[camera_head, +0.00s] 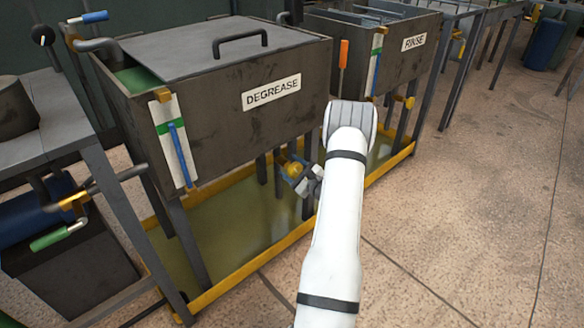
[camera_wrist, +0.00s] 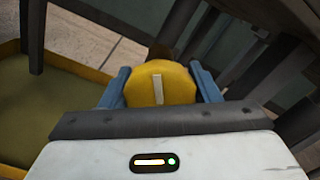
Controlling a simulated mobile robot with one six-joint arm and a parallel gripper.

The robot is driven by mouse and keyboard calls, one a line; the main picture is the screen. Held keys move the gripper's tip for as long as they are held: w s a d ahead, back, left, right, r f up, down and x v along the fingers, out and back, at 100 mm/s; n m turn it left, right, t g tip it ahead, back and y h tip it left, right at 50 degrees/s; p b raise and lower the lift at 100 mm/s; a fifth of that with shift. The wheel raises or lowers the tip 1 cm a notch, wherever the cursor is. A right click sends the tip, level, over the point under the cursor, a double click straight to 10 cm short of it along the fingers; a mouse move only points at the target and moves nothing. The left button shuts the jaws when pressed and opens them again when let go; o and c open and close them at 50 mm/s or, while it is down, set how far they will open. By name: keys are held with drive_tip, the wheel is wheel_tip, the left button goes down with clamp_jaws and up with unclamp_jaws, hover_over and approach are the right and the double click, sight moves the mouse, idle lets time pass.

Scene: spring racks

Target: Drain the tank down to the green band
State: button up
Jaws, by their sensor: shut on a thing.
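The dark metal tank labelled DEGREASE (camera_head: 225,110) stands on legs, with a lid partly over green liquid. A white gauge board (camera_head: 163,110) on its left front corner has a green band (camera_head: 165,127) near the top and a blue column (camera_head: 180,150). The column's top is close to the band; I cannot tell the exact level. My gripper (camera_head: 298,173) is below the tank's front right, with its blue fingers on both sides of a round yellow valve knob (camera_wrist: 160,86). The knob's white mark is nearly upright in the wrist view. The gripper is shut on it.
A yellow-rimmed drip tray (camera_head: 262,258) with greenish liquid lies under the tanks. The RINSE tank (camera_head: 385,48) stands to the right with its own gauge and yellow valve. A bench (camera_head: 65,122) is on the left. Open concrete floor (camera_head: 480,190) lies to the right.

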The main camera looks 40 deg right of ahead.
sight(298, 172)
drive_tip(key=m+p, duration=0.2)
drive_tip(key=m, duration=0.4)
drive_tip(key=shift+m, duration=0.4)
idle(0.3)
drive_tip(key=o, duration=1)
drive_tip(key=shift+s, duration=0.1)
drive_tip(key=s, duration=0.2)
drive_tip(key=s+p, duration=0.1)
drive_tip(key=s, duration=0.1)
drive_tip(key=s+p, duration=0.1)
drive_tip(key=s, duration=0.2)
drive_tip(key=shift+d, duration=0.35)
drive_tip(key=shift+s, duration=0.3)
